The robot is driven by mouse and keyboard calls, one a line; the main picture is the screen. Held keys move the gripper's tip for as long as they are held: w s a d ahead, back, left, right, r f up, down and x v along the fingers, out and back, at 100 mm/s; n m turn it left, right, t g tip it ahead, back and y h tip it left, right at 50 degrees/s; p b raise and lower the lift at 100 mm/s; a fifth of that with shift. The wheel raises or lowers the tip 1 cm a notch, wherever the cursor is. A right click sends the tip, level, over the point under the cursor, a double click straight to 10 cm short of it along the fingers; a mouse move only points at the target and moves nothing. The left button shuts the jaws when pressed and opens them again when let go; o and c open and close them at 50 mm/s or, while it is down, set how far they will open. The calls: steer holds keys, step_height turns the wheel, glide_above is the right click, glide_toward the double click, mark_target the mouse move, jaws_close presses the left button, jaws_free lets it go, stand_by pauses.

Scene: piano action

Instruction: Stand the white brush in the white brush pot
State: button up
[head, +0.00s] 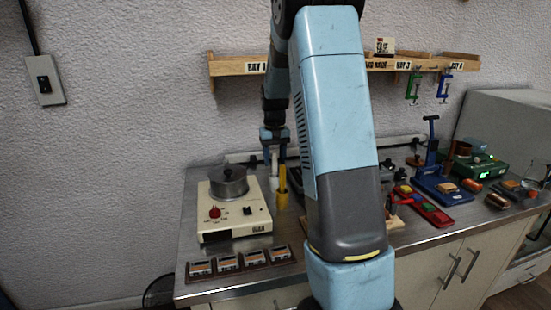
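My gripper (271,153) points down at the back of the bench, right of the hot plate. A slim pale upright shape (274,171) shows just below its fingers; it may be the white brush, the white brush pot or both, too small to tell apart. Whether the fingers are closed on it cannot be told. A yellow brush (282,179) stands in a yellow pot (282,199) close beside it on the right. My arm hides much of the bench to the right of the pots.
A cream hot plate (235,222) carrying a metal pot (229,182) stands left of the gripper. A brown tray (240,262) of small orange-labelled boxes lies in front. A wooden shelf (228,67) runs above. Tools, including a blue press (443,186), crowd the right side.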

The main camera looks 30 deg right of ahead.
step_height(320, 180, up, 14)
steer(key=shift+w+f, duration=0.1)
steer(key=shift+f, duration=0.05)
stand_by(0.7)
stand_by(0.8)
steer(key=s+a+r+t, duration=0.1)
steer(key=s+a+r, duration=0.15)
steer(key=s, duration=0.35)
steer(key=s+a+r+n+t, duration=0.1)
steer(key=s+a+r, duration=0.1)
steer(key=s+a, duration=0.3)
steer(key=s+a+r+t, duration=0.1)
steer(key=s+a+r, duration=0.1)
steer(key=s, duration=0.5)
steer(key=s+a+f+t, duration=0.1)
steer(key=s, duration=0.4)
steer(key=s+a+f, duration=0.2)
steer(key=s, duration=0.3)
steer(key=s+a+f+n+t, duration=0.1)
steer(key=s, duration=0.4)
steer(key=shift+s+a+f+t, duration=0.2)
steer(key=shift+a+t, duration=0.1)
steer(key=shift+a, duration=0.1)
steer(key=shift+c, duration=0.7)
